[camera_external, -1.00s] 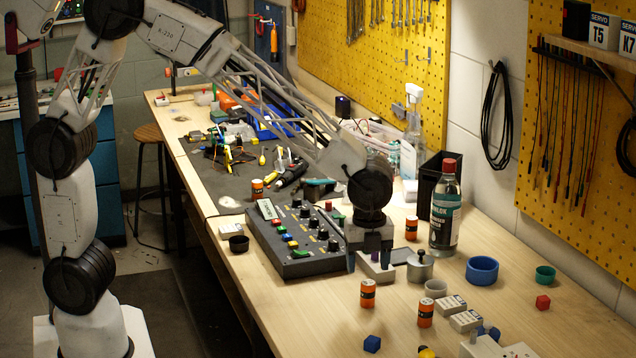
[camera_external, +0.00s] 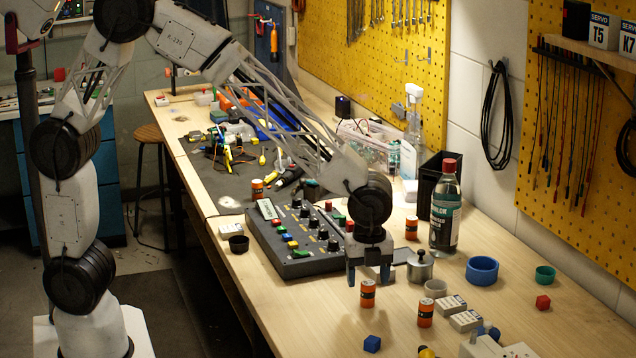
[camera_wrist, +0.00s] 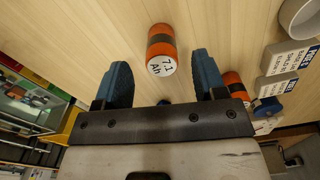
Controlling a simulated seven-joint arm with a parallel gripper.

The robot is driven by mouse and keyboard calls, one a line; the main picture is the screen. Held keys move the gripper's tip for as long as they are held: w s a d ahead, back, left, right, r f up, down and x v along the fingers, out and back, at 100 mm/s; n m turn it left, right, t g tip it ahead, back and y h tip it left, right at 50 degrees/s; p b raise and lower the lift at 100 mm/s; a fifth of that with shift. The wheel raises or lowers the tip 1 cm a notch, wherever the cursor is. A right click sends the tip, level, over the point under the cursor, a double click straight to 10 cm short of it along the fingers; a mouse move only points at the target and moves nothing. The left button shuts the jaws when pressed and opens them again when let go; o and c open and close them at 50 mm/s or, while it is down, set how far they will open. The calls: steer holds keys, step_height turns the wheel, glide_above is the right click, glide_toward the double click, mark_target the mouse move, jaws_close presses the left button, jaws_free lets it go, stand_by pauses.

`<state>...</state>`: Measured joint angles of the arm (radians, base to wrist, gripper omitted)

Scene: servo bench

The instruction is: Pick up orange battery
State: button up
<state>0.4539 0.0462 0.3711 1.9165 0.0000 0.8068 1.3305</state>
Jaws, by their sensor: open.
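A second orange battery (camera_external: 426,313) stands to the right. Another stands by the bottle (camera_external: 411,228), and one more stands beyond the control box (camera_external: 257,189).
The control box (camera_external: 300,240) lies left of my gripper. A metal weight (camera_external: 420,267), a pale ring (camera_external: 436,288) and small white boxes (camera_external: 466,320) are to the right. A tall bottle (camera_external: 445,212) stands behind.

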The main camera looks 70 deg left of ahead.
mark_target(368, 282)
steer(key=shift+w+f, duration=0.1)
steer(key=shift+f, duration=2.05)
steer(key=c, duration=1)
steer(key=shift+c, duration=0.2)
steer(key=shift+r, duration=0.2)
steer(key=shift+r, duration=0.45)
steer(key=shift+s+r, duration=0.25)
steer(key=shift+r, duration=0.95)
steer(key=s+a, duration=0.2)
steer(key=s, duration=0.2)
steer(key=s+a+r, duration=0.1)
steer(key=s+a, duration=0.1)
steer(key=s, duration=0.3)
steer(key=s+a, duration=0.2)
steer(key=s, duration=0.3)
steer(key=shift+a+r, duration=0.2)
steer(key=shift+a, duration=0.15)
